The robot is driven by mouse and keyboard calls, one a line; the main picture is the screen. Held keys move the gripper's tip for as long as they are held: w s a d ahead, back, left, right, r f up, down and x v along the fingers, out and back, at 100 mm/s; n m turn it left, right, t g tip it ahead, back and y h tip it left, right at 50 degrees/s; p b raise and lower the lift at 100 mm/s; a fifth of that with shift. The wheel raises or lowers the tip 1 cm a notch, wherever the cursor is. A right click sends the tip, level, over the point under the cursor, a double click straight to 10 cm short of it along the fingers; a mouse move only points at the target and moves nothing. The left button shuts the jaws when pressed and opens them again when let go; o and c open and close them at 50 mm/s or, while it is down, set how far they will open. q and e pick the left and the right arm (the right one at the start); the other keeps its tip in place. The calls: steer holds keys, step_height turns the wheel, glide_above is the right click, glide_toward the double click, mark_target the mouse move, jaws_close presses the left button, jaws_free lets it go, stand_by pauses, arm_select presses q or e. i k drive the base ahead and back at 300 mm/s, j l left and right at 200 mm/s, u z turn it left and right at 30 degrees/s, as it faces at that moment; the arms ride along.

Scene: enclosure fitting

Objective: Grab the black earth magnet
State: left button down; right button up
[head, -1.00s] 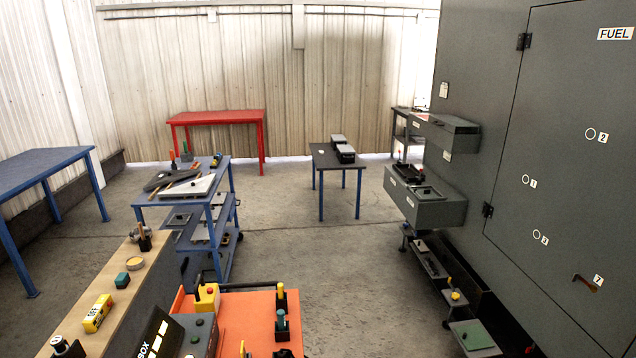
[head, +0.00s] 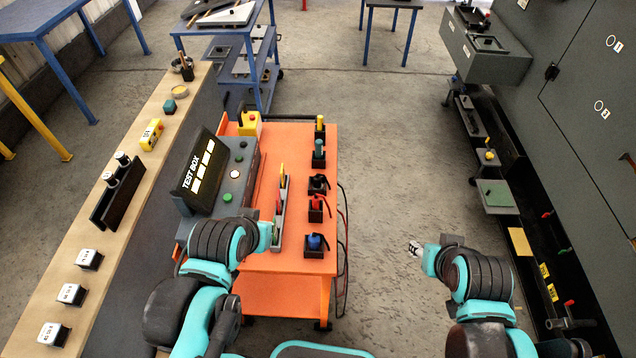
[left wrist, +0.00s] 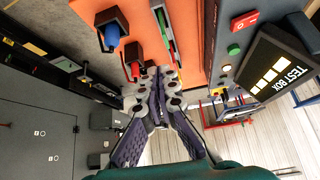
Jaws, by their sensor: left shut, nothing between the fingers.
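On the orange cart top (head: 285,160) a row of small coloured pieces sits in black holders. The black piece (head: 318,184) stands in the middle of the row, between a green piece (head: 319,150) and a red piece (head: 316,204); I take it as the black earth magnet. A blue piece (head: 314,243) is nearest me. My left gripper (head: 272,234) is shut and empty, over the cart left of the row. In the left wrist view my left gripper (left wrist: 160,75) has its fingers together; I cannot make out the black piece there. My right gripper (head: 414,248) is over the floor, right of the cart; its jaws are too small to read.
The test box (head: 205,170) stands on the cart's left side, with a slim upright rack (head: 280,215) beside it. A wooden bench (head: 75,240) with small boxes is on the left. Cables hang at the cart's right edge. Open floor (head: 400,150) separates the cart from the grey cabinet (head: 600,120).

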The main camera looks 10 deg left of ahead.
mark_target(317, 184)
steer(key=k+l, duration=0.1)
steer(key=l, duration=0.25)
steer(key=k+l, duration=0.1)
steer(key=l, duration=0.25)
steer(key=i+l+u, duration=0.1)
steer(key=l, duration=0.25)
steer(key=i+l+u, duration=0.1)
steer(key=l, duration=0.3)
steer(key=i+l+u, duration=0.1)
steer(key=i+l, duration=0.15)
steer(key=l, duration=0.15)
steer(key=i+u, duration=0.1)
steer(key=i, duration=0.6)
